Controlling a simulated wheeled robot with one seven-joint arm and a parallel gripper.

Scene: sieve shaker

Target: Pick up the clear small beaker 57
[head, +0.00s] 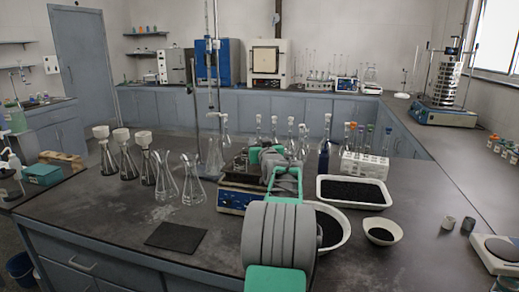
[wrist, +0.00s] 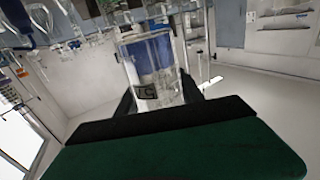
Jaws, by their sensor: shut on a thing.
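The clear small beaker 57 (wrist: 150,62) fills the middle of the wrist view, with a dark mark like 57 on its wall. My gripper (wrist: 157,96) is shut on it, one dark finger on each side of the glass. The wrist view is strongly tilted, so I cannot tell the beaker's height above the surface.
Conical flasks (head: 193,180) and a stand (head: 212,100) are left of my arm. Tall flasks stand just beyond. A white tray of black grains (head: 354,205) and a small bowl (head: 382,231) are right. The front left bench is mostly clear.

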